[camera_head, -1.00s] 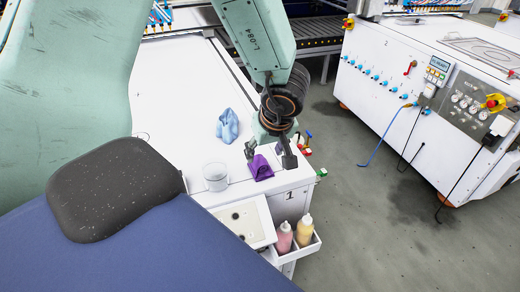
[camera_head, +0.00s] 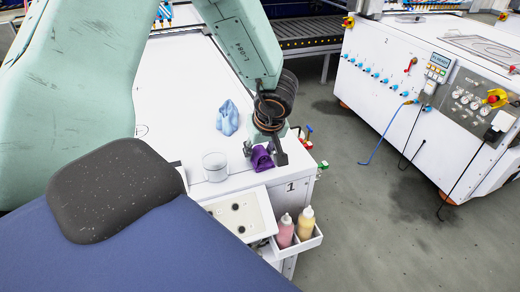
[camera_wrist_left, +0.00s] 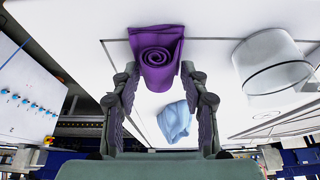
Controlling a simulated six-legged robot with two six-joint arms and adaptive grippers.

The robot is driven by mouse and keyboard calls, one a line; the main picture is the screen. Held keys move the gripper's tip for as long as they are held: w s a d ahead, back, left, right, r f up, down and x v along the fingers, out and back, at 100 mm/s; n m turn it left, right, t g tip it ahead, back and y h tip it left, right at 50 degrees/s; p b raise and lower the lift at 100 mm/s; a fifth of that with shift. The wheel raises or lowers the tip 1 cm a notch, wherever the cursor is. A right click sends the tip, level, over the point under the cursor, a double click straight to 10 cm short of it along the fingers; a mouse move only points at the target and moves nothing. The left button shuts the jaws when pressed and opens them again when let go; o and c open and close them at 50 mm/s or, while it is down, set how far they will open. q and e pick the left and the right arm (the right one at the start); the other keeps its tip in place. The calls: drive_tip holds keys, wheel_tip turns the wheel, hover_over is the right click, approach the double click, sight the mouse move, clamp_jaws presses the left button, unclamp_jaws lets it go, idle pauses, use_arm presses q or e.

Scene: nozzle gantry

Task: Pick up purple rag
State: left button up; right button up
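The purple rag (camera_head: 261,160) is rolled up and lies near the front right corner of the white table (camera_head: 178,82). My left gripper (camera_head: 264,152) is open around it from above, one finger on each side in the head view. In the left wrist view the rag (camera_wrist_left: 158,62) shows its spiral end between and just beyond the two spread fingertips (camera_wrist_left: 159,72). I see gaps on both sides of the rag there, so the fingers do not grip it. My right gripper is in neither view.
A light blue rag (camera_head: 228,118) lies behind the purple one. A clear cup (camera_head: 215,166) stands to its left. Another white machine (camera_head: 425,90) stands right.

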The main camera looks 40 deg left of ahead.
sight(261, 149)
use_arm(q)
drive_tip(key=shift+a+f, duration=0.1)
drive_tip(key=shift+c, duration=0.7)
drive_tip(key=shift+w+d, duration=0.1)
drive_tip(key=shift+d, duration=0.25)
drive_tip(key=c, duration=0.4)
drive_tip(key=shift+a, duration=0.1)
clamp_jaws()
drive_tip(key=shift+a, duration=0.1)
drive_tip(key=shift+r, duration=0.4)
wheel_tip(261, 149, up, 9)
drive_tip(key=p, duration=0.4)
drive_tip(key=shift+f, duration=0.15)
drive_tip(key=shift+r+p, duration=0.35)
